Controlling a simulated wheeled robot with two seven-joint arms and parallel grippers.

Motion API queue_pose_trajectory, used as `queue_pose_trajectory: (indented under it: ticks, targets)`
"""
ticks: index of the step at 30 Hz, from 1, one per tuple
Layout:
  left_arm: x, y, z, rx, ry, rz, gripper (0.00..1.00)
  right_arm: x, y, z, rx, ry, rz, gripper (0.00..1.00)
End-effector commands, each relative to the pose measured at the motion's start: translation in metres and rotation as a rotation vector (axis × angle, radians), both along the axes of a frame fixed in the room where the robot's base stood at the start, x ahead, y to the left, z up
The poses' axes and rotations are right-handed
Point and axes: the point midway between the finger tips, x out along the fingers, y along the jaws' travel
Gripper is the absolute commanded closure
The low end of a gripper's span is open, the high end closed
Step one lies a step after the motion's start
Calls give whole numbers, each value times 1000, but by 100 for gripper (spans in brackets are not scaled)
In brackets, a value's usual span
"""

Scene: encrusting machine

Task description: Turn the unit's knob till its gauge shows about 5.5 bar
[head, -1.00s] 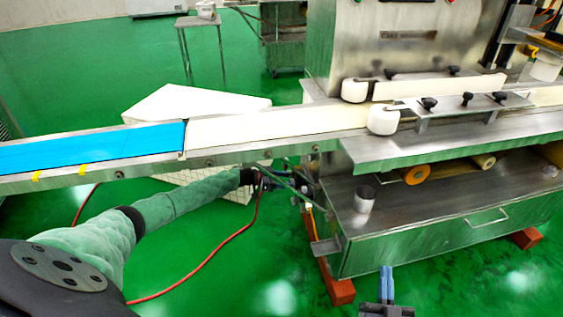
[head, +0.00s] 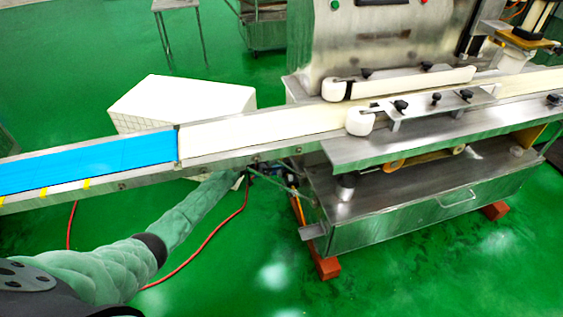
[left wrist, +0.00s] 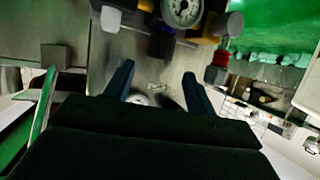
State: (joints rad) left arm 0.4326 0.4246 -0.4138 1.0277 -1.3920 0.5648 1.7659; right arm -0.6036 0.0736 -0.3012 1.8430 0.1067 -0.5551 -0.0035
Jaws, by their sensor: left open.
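The unit shows at the top edge of the left wrist view, with a round white gauge (left wrist: 183,10) beside yellow and dark blue parts. The gauge is cut off by the frame and too small to read. A light grey block (left wrist: 110,18) and a red-ringed fitting (left wrist: 218,66) sit on either side of it. I cannot tell for sure which part is the knob. My left gripper (left wrist: 158,70) is open and empty, its fingers below the gauge in that picture, apart from the unit. In the head view the conveyor hides most of it. My right gripper is out of view.
The conveyor with its blue belt (head: 90,163) runs above my left forearm. The steel machine cabinet (head: 410,222) stands on orange blocks to the right. A red hose (head: 213,238) crosses the green floor. A white box (head: 180,98) stands behind the conveyor.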

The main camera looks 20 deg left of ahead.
Motion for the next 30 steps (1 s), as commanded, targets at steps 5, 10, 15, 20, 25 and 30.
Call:
queue_pose_trajectory:
  ticks: [5, 10, 15, 20, 25, 30]
  targets:
    - [19, -17, -12, -1, 0, -2, 45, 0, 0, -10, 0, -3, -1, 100]
    - [32, -26, -18, -1, -1, -1, 45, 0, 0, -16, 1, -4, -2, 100]
    - [37, -30, -19, 0, 0, -1, 45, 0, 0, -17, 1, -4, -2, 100]
    - [37, -30, -20, 1, -1, -2, 45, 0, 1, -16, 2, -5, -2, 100]
    - [37, -30, -20, 1, -1, -2, 60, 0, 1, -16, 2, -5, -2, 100]
    - [37, -30, -20, 0, 0, -1, 89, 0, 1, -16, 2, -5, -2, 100]
